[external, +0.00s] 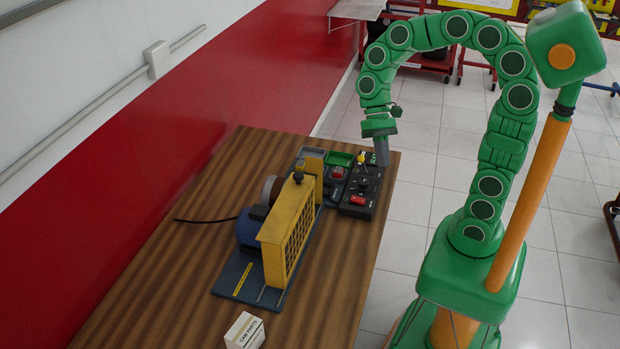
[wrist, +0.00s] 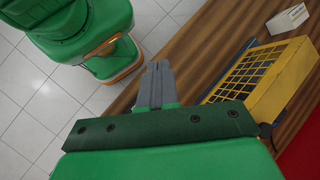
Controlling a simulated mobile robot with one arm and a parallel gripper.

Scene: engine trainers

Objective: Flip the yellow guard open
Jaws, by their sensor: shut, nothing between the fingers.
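The yellow guard (external: 286,236) is a boxy cover with a dark mesh side. It stands upright on the grey-blue base plate (external: 236,281) of the engine trainer, beside a blue motor (external: 249,231). A black knob (external: 298,177) shows at its far top end. The guard also shows in the wrist view (wrist: 285,64), right of my fingers.
A white box (external: 244,331) stands at the near table edge. A red and white wall (external: 200,110) bounds the left.

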